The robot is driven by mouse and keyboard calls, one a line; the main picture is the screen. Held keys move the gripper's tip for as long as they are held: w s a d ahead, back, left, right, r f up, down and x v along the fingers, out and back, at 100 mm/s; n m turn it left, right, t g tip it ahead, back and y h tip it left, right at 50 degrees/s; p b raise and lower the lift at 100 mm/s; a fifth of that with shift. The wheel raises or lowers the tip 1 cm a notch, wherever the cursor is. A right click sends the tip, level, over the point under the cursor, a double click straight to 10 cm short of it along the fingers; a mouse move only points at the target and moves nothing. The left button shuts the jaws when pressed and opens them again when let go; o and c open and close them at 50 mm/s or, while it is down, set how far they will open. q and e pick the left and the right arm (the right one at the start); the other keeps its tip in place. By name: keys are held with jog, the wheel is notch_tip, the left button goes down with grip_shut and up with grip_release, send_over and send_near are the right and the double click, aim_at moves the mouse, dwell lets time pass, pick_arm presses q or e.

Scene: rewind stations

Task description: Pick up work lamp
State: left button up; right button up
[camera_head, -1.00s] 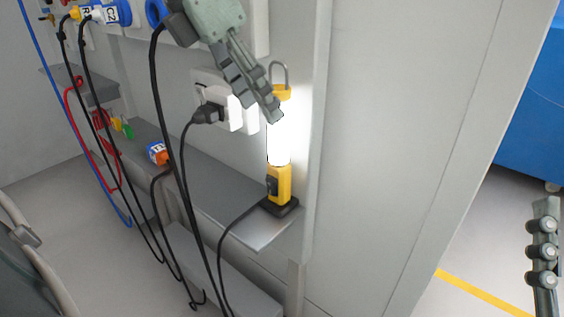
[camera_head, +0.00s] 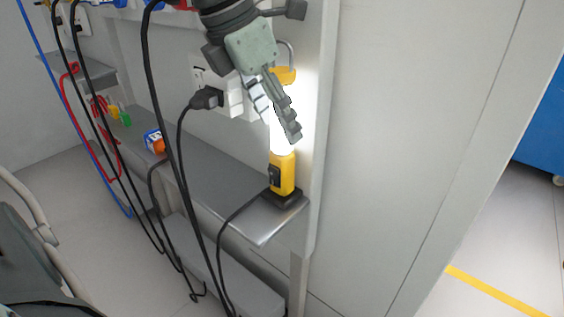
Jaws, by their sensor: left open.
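The work lamp (camera_head: 283,172) stands upright on the end of a grey shelf. It has a yellow lower body, a dark base, a glowing white tube and a yellow cap with a metal hook. My left gripper (camera_head: 279,124) is open and reaches down from above at the lamp's lit tube. One finger crosses in front of the tube and hides part of it; the other finger is to the left of the tube. I cannot tell whether either finger touches the lamp. My right gripper is not in view.
The grey shelf (camera_head: 228,193) runs along a wall panel. A black plug (camera_head: 207,98) sits in a white socket left of the lamp, and black cables hang in front of the shelf. An orange and blue connector (camera_head: 155,142) lies further left. A plain panel (camera_head: 400,130) stands to the right.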

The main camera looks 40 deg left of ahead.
pick_arm(q)
grip_shut()
dwell(0.3)
jog(key=shift+r, duration=0.15)
